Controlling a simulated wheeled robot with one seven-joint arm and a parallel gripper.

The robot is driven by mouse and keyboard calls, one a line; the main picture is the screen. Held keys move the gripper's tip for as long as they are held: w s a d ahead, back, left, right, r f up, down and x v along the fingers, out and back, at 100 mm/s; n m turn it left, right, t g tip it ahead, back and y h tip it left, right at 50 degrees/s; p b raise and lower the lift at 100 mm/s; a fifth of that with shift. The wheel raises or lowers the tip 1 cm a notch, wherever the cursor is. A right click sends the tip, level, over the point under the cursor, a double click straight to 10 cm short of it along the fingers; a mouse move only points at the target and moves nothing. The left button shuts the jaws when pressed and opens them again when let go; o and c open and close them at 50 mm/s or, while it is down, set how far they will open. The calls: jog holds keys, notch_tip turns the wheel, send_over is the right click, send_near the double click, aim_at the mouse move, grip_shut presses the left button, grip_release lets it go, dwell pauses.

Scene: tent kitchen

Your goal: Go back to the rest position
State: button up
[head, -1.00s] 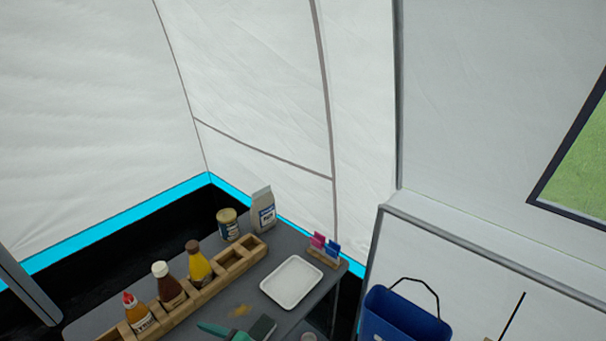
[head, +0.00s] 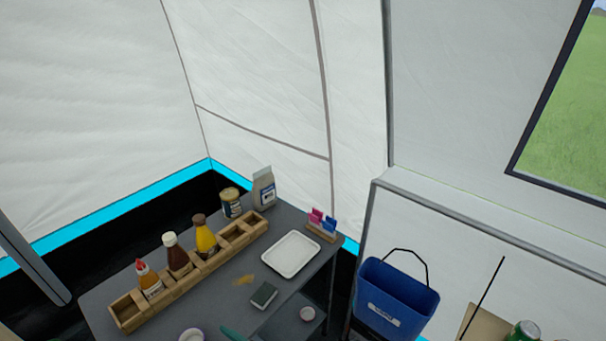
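My gripper and arm do not show in the head view. The grey table (head: 215,296) stands in the tent corner. On it a wooden rack (head: 128,312) holds an orange-labelled bottle with a red cap (head: 149,281), a brown bottle with a white cap (head: 176,258) and a yellow bottle with a brown cap (head: 205,238). Its far compartments look empty. A white tray (head: 291,254) lies to the right of the rack. A dark block (head: 263,294) lies in front of the tray. A teal item (head: 230,333) is cut off by the bottom edge.
A can (head: 231,204) and a carton (head: 264,188) stand at the back. A small holder with pink and blue packets (head: 321,222) is at the far right corner. A blue bucket (head: 396,298) is right of the table. A green can (head: 524,332) shows at bottom right.

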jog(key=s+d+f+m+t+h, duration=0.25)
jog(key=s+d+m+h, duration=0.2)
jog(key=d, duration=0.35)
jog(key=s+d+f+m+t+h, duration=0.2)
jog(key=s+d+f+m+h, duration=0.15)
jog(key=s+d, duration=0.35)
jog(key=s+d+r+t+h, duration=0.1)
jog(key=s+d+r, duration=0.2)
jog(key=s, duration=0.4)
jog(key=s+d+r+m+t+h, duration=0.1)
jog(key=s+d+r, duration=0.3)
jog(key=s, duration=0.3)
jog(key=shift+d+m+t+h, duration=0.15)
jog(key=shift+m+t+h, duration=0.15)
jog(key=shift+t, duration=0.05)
